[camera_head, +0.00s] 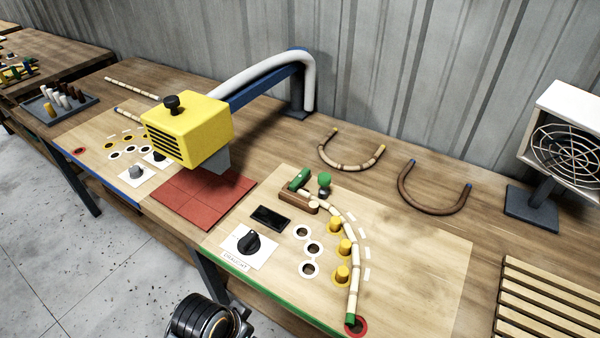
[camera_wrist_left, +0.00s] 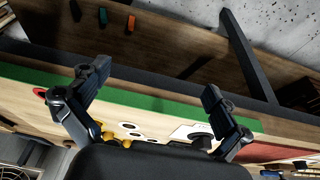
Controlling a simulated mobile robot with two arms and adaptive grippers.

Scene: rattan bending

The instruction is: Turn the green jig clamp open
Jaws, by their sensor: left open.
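The green jig clamp (camera_head: 300,180) sits at the back of the green-edged jig board (camera_head: 430,250) in the head view, with a brown block and a round green knob (camera_head: 324,180) beside it. A pale jointed cane (camera_head: 353,250) starts at the clamp, curves past several yellow pegs (camera_head: 336,224) and ends with a green tip at a red ring. In the left wrist view, my left gripper (camera_wrist_left: 152,88) is open and empty by the board's green edge (camera_wrist_left: 135,97). The clamp cannot be made out there. My right gripper is not in view.
A black dial (camera_head: 249,241) and a dark display (camera_head: 270,217) are on the board. A yellow lamp head (camera_head: 188,128) on an arm overhangs a red mat (camera_head: 200,200) to the left. Two bent canes (camera_head: 350,160) lie behind; a fan heater (camera_head: 570,125) and slatted rack (camera_head: 550,300) stand right.

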